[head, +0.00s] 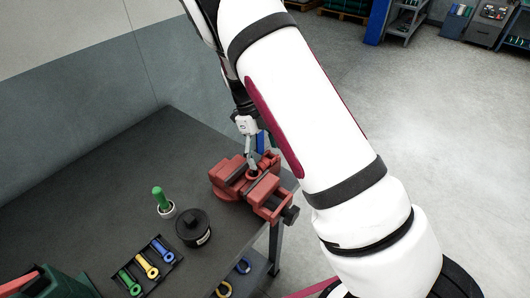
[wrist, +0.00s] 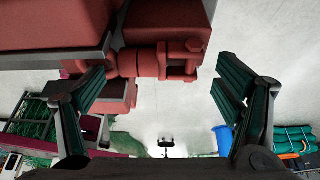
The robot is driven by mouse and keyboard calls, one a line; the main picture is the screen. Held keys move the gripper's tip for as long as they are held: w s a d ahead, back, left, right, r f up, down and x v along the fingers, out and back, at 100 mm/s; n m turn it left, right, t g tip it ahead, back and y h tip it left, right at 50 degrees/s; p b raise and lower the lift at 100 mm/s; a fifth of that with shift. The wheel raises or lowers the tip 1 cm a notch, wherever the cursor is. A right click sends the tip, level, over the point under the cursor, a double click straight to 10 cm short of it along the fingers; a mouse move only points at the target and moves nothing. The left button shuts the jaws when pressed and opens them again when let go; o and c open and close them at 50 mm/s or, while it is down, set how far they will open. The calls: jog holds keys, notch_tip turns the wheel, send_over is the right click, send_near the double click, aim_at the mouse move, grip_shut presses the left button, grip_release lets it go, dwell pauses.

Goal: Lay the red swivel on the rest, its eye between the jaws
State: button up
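The red vise (head: 240,182) stands at the table's right corner. It fills the top of the wrist view (wrist: 60,22), with a dark gap between its grey-edged jaws. The red swivel (wrist: 150,62), a short barrel with a forked end at right, lies level just below the jaws. Its left end meets the red body there; I cannot tell whether its eye is between the jaws. My gripper (wrist: 170,82) is open, one dark green-padded finger on each side of the swivel, apparently touching neither end.
A black tray (head: 163,275) holds blue, yellow and green swivels. A black round pot (head: 193,228) and a green-handled tool (head: 160,197) in a white cup stand left of the vise. The table's back left is clear. A blue bin (wrist: 224,138) stands on the floor.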

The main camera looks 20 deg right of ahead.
jog(key=b+v, duration=0.2)
jog(key=v, duration=0.9)
notch_tip(320, 180, up, 9)
jog(key=n+t+y, duration=0.2)
jog(key=n, duration=0.5)
send_over(264, 161)
jog(key=s+r+n+t, duration=0.3)
jog(key=s+r+n, duration=0.1)
jog(key=s+n, duration=0.7)
jog(key=s+r+n+t, duration=0.3)
jog(key=s+n+t, duration=0.1)
jog(key=s+n, duration=0.6)
jog(key=shift+s+d+r+n, duration=0.35)
jog(key=shift+d+r+n, duration=0.1)
jog(key=shift+n, duration=0.25)
